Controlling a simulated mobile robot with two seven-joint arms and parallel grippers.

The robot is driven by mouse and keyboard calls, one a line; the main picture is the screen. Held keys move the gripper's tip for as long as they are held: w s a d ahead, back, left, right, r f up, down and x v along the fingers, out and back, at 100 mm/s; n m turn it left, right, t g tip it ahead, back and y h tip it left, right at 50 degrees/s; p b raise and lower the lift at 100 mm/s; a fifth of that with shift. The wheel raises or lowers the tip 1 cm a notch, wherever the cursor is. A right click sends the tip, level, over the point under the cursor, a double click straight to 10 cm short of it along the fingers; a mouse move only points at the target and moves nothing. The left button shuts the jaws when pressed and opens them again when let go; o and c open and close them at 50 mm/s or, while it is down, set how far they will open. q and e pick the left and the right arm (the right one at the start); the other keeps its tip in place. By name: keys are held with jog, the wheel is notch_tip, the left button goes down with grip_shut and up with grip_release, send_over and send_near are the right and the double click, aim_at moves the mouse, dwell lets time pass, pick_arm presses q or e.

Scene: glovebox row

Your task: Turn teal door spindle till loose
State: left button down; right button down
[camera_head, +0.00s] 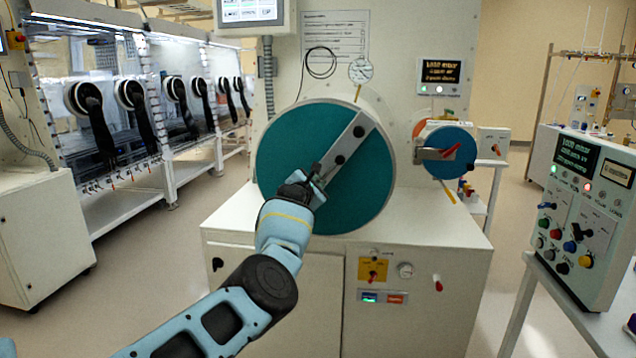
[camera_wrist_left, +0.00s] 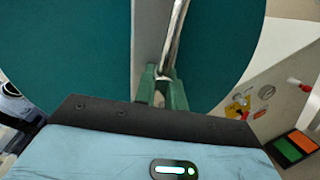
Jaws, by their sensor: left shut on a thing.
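The round teal door (camera_head: 285,140) closes the front of a large white cylinder. A pale metal bar (camera_head: 358,130) crosses it diagonally, from upper right to lower left, with dark bolts on it. My left gripper (camera_head: 316,177) is at the lower left of the door's middle, in front of the bar. In the left wrist view its two fingers (camera_wrist_left: 161,90) are shut on the end of a thin shiny metal rod, the spindle handle (camera_wrist_left: 175,38). The spindle's hub is hidden in that view. My right gripper is in neither view.
A smaller blue door (camera_head: 450,139) with a red handle is to the right. A gauge (camera_head: 361,70) stands above the teal door. The white cabinet (camera_head: 465,270) below carries a yellow switch plate (camera_head: 373,269). A control console (camera_head: 585,210) stands at far right.

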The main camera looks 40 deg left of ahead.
pick_arm(q)
jog(key=shift+r+n+t, duration=0.2)
jog(key=shift+n+t, duration=0.1)
jog(key=shift+n, duration=0.9)
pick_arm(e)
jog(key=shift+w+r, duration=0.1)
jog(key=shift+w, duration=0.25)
pick_arm(q)
jog(key=c, duration=1.5)
grip_release()
jog(key=shift+w+f, duration=0.1)
jog(key=shift+w, duration=0.05)
jog(key=shift+c, duration=0.2)
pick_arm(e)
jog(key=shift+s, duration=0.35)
